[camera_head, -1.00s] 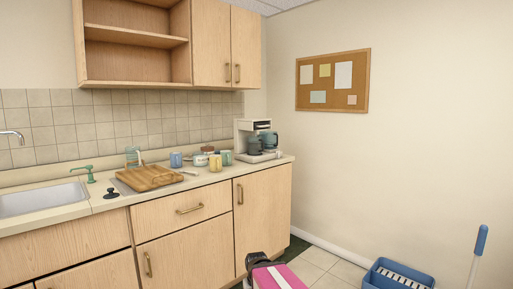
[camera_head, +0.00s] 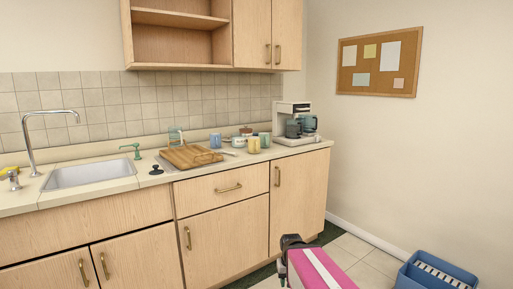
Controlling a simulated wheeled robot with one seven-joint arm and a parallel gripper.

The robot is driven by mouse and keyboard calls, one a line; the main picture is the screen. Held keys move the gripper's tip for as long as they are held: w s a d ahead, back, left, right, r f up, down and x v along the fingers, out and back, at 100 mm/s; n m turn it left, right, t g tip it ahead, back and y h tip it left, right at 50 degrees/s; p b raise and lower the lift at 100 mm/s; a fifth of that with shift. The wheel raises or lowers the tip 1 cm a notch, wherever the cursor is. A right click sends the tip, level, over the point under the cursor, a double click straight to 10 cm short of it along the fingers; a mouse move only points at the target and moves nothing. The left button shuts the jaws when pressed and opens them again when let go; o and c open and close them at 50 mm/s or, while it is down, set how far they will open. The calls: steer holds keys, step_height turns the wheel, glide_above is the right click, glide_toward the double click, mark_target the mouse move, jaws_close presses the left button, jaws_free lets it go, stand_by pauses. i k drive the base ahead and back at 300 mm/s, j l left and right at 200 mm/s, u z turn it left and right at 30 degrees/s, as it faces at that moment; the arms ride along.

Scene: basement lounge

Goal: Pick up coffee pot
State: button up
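A coffee maker (camera_head: 284,107) with a pale body stands at the right end of the counter, near the wall corner. A dark glass coffee pot (camera_head: 292,129) sits low in it, under its top part. A second bluish dark glass shape (camera_head: 308,123) shows just right of the pot; I cannot tell whether it is part of the machine.
Several mugs and jars (camera_head: 253,145) stand left of the machine, beside a wooden cutting board (camera_head: 190,156) and a sink (camera_head: 92,175).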

mark_target(293, 125)
steer(key=i+l, duration=0.2)
steer(key=l, duration=0.2)
steer(key=i+l, duration=0.2)
steer(key=l, duration=0.2)
steer(key=i+l+z, duration=0.1)
steer(key=i+l, duration=0.15)
steer(key=l, duration=0.15)
